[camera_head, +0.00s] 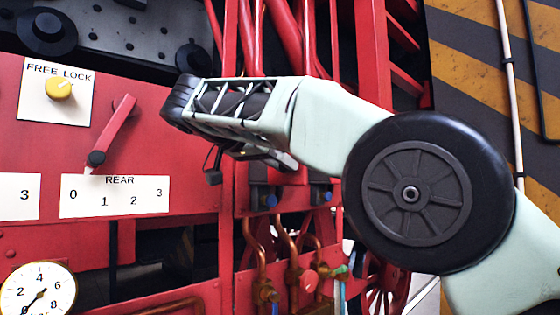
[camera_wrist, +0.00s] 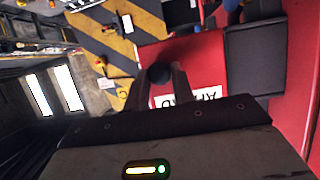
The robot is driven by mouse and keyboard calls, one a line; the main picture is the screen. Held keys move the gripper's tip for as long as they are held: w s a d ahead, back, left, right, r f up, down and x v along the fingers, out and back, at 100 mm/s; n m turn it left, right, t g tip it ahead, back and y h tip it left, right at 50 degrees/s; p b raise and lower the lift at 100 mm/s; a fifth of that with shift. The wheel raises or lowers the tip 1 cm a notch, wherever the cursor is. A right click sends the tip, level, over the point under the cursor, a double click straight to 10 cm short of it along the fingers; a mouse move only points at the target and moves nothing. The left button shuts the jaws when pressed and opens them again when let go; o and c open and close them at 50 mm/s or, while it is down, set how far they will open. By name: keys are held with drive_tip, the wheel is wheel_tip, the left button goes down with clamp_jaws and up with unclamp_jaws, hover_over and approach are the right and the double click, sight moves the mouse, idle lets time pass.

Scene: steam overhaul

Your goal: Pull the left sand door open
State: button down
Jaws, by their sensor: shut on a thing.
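In the wrist view, my gripper (camera_wrist: 162,80) is shut on a round dark knob (camera_wrist: 158,73), with one finger on each side of it. The knob is on a red panel (camera_wrist: 200,55), which looks like the sand door. Beside the knob the panel bears a white label (camera_wrist: 199,95) with upside-down lettering, partly hidden by my gripper. A dark surface (camera_wrist: 255,58) lies right of the panel; I cannot tell how far the door stands open. In the head view my arm crosses the middle, and my fingers and the held knob cannot be made out.
In the head view, a red lever (camera_head: 112,130) and a yellow FREE LOCK knob (camera_head: 59,88) are on the red panel at left. A gauge (camera_head: 37,291) is at lower left. Copper pipes (camera_head: 293,262) run below my arm. Yellow-black stripes (camera_head: 475,75) mark the right.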

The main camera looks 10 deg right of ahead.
drive_tip(key=c, duration=1.2)
unclamp_jaws()
drive_tip(key=p+v, duration=1)
drive_tip(key=v, duration=0.7)
drive_tip(key=shift+s+a+f, duration=0.1)
drive_tip(key=shift+s+a, duration=0.05)
drive_tip(key=shift+a, duration=0.05)
